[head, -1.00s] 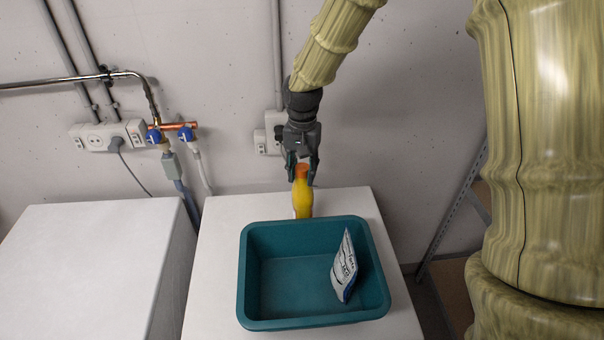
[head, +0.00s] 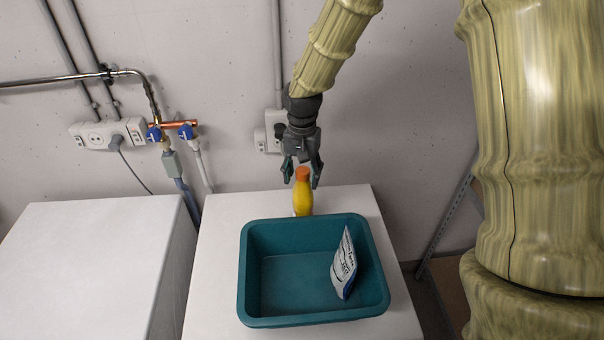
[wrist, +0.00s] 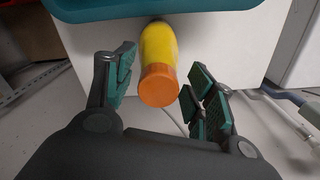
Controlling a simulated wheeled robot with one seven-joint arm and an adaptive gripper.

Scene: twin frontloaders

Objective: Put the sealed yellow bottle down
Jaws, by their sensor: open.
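The yellow bottle (head: 302,198) with its orange cap on stands upright on the white machine top, behind the teal tub. In the wrist view the bottle (wrist: 158,48) shows cap towards the camera, between the spread fingers and apart from both. My gripper (head: 301,178) is open above and around the bottle's cap in the head view. In the wrist view my gripper (wrist: 160,85) has a gap on each side of the bottle.
The teal tub (head: 262,318) holds a white and blue pouch (head: 344,266) leaning inside at right. It sits on the white machine (head: 212,290). A second white machine (head: 85,260) stands at left with a clear top. Pipes and valves (head: 172,133) run along the wall behind.

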